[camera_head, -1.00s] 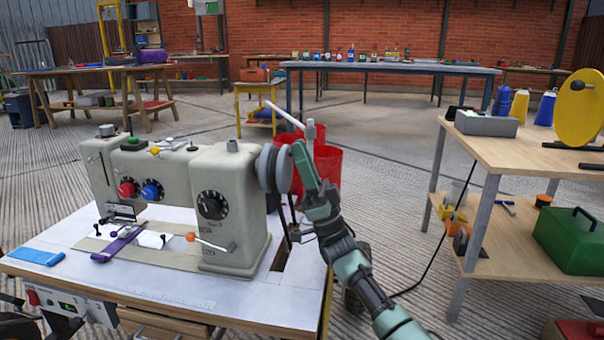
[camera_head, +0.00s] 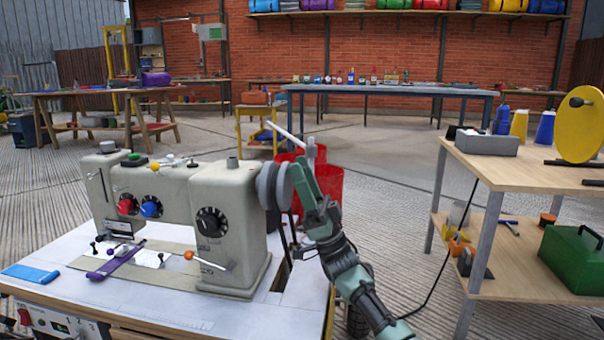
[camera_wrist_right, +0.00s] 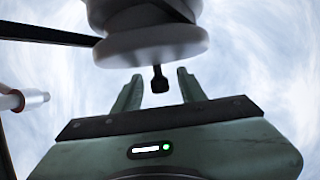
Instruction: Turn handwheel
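The grey sewing machine (camera_head: 231,225) stands on a white-topped table. Its round handwheel (camera_head: 267,187) is on the machine's right end. My right gripper (camera_head: 297,172) is right beside the wheel's outer face. In the right wrist view the pale handwheel (camera_wrist_right: 150,47) fills the top, with a small black handle (camera_wrist_right: 159,80) sticking out from it. The gripper's two fingers (camera_wrist_right: 160,88) are apart, with the handle in the gap between them; I see space on both sides of it. My left gripper is not in view.
A white rod on a post (camera_head: 311,150) rises just behind my right gripper. Red bins (camera_head: 329,185) stand on the floor behind it. A wooden table (camera_head: 530,170) with a yellow disc and a green box below is at right. Open floor lies between.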

